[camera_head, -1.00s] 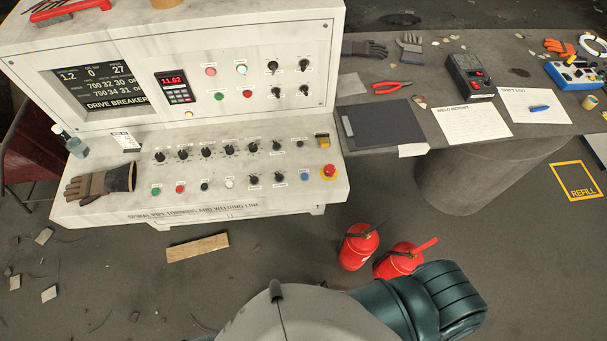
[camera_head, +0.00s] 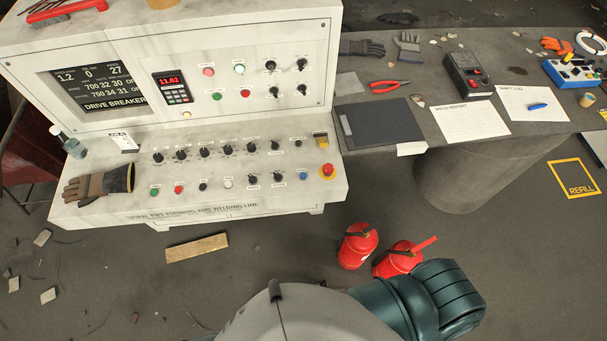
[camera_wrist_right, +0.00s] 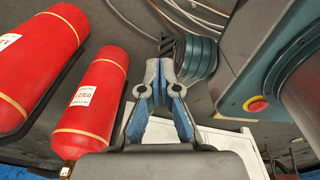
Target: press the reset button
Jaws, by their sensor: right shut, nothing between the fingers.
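The grey-white console (camera_head: 120,212) stands at the upper left of the head view. Its sloping desk carries a green button (camera_head: 155,191), a red button (camera_head: 179,189), a white button (camera_head: 228,184) and a blue button (camera_head: 304,176). Its upright panel has more red and green buttons. The labels are too small to read, so I cannot tell which button is reset. My right gripper (camera_wrist_right: 161,64) is shut and empty in the right wrist view, with no console button between or touching its fingers. My left gripper is not in view.
A red mushroom button (camera_head: 327,170) sits at the desk's right corner, below a yellow switch (camera_head: 321,139). A work glove (camera_head: 100,184) lies at the desk's left. Two red extinguishers (camera_head: 357,246) stand on the floor before the console, near my arm. A grey table (camera_head: 440,130) adjoins at right.

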